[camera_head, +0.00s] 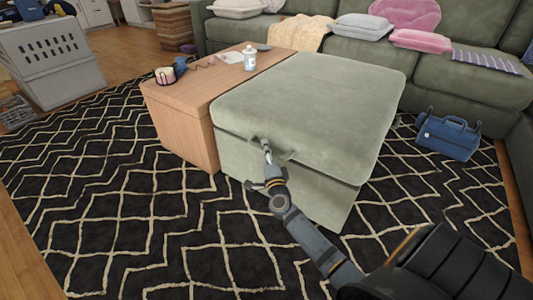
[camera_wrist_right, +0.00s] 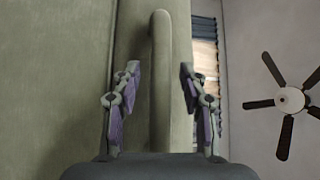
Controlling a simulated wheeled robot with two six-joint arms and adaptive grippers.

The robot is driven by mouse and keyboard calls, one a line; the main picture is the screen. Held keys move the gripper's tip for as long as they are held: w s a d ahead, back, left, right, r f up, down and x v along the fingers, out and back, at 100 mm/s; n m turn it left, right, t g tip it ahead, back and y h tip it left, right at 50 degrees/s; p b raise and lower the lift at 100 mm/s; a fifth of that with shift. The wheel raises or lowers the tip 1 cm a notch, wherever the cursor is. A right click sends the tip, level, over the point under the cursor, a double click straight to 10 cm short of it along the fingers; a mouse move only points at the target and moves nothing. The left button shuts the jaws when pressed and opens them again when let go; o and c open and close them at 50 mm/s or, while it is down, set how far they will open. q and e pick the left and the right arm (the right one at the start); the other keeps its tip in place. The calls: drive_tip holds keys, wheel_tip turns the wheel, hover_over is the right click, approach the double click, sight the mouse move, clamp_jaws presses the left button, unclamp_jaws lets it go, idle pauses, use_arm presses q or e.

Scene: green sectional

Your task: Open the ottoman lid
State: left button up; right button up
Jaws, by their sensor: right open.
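The green ottoman (camera_head: 290,185) stands on the rug, and its padded lid (camera_head: 315,95) lies closed on top. A green loop handle (camera_head: 288,158) sits on the front of the lid's edge. My right gripper (camera_head: 267,150) is at the handle, near its left end. In the right wrist view my right gripper (camera_wrist_right: 156,95) is open, with one finger on each side of the handle (camera_wrist_right: 160,85); I cannot tell whether either finger touches it. My left gripper is not in view.
A wooden side table (camera_head: 185,115) adjoins the ottoman's left side, with a white bottle (camera_head: 250,58) and small items on it. A green sectional (camera_head: 440,75) stands behind. The patterned rug (camera_head: 110,190) is clear in front and left.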

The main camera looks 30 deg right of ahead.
clamp_jaws()
idle(0.4)
drive_tip(key=shift+r+p, duration=0.15)
drive_tip(key=shift+p, duration=0.15)
